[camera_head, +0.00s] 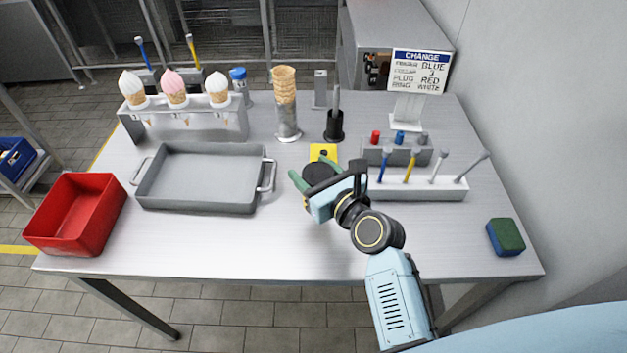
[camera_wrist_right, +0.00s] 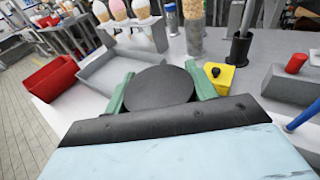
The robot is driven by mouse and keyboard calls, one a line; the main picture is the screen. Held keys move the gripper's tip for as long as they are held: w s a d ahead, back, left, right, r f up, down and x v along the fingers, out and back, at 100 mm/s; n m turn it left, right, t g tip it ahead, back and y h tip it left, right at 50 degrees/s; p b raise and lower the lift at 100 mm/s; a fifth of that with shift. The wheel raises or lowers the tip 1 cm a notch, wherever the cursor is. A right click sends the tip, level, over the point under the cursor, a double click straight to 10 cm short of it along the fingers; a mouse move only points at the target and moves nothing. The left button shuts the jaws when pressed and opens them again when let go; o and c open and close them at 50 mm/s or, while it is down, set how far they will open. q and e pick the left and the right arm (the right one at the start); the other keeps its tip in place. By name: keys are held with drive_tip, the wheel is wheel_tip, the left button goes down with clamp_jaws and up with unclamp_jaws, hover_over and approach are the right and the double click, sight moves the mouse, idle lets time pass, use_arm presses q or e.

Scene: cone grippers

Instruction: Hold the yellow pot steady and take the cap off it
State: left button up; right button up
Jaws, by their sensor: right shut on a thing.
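My right gripper (camera_head: 309,178) is shut on a dark round disc (camera_wrist_right: 158,88), with a green finger on each side of it. The disc also shows in the head view (camera_head: 317,171), at the middle of the table. I cannot tell whether it is the cap, or whether a pot is under it. A yellow block (camera_head: 323,151) stands just behind the gripper. In the right wrist view the block (camera_wrist_right: 218,79) has a black knob on top and lies beside the right finger, apart from the disc. No clear yellow pot shows. My left gripper is not in view.
A grey tray (camera_head: 205,202) and a red bin (camera_head: 75,215) stand to the left. A white rack (camera_head: 425,189) with several tools is close to the right. A cone holder (camera_head: 200,124) stands behind. The front of the table is clear; a sponge (camera_head: 505,237) lies far right.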

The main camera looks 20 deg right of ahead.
wheel_tip(320, 180, up, 2)
drive_tip(key=shift+r+p, duration=0.25)
drive_tip(key=shift+p, duration=0.05)
drive_tip(key=o, duration=0.5)
drive_tip(key=c, duration=0.8)
